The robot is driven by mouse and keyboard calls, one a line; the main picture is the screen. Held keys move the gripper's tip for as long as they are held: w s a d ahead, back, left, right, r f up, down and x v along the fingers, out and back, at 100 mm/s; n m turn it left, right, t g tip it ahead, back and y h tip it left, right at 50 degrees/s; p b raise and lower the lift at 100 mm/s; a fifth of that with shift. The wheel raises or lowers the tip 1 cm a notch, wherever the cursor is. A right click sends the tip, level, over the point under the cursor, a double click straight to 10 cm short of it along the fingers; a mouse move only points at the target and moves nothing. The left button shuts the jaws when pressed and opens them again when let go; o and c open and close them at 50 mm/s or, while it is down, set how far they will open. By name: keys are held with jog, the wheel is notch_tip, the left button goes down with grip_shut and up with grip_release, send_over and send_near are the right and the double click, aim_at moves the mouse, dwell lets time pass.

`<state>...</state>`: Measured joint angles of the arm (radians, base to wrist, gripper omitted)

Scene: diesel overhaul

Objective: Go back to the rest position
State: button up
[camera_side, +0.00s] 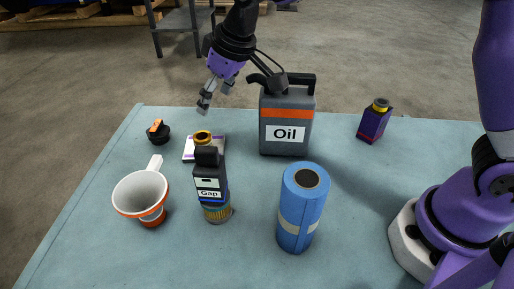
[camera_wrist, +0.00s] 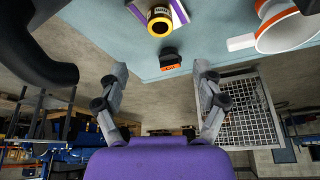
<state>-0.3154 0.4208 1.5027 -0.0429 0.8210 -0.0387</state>
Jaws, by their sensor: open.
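My gripper (camera_side: 216,90) is open and empty. In the side view it hangs in the air above the far edge of the table, left of the grey oil can (camera_side: 286,128). In the wrist view its two fingers (camera_wrist: 158,95) are spread apart with nothing between them. The black cap with an orange grip (camera_side: 158,131) lies on the table below and left of the gripper; it also shows in the wrist view (camera_wrist: 170,60). The arm's wrist is close to the oil can's spout and handle in the side view; I cannot tell the gap.
On the blue-green table (camera_side: 255,222) stand a white funnel (camera_side: 141,193), a black "Gap" bottle (camera_side: 209,180), a blue cylinder (camera_side: 302,208) and a small purple bottle (camera_side: 374,122). A yellow-topped item (camera_side: 202,137) stands by a flat white-purple box (camera_side: 188,154).

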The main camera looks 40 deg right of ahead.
notch_tip(320, 180, up, 5)
jog(key=s+d+m+t, duration=0.1)
jog(key=s+d+t, duration=0.1)
jog(key=s+d+m+h, duration=0.1)
jog(key=s+d, duration=0.5)
jog(key=s, duration=0.3)
jog(key=s+d+f+m, duration=0.1)
jog(key=s+d+m, duration=0.1)
jog(key=s+d, duration=0.4)
jog(key=s, duration=0.3)
jog(key=shift+s+f+g+h, duration=0.2)
jog(key=shift+s+g+h, duration=0.1)
jog(key=shift+s+h, duration=0.1)
jog(key=shift+d, duration=0.1)
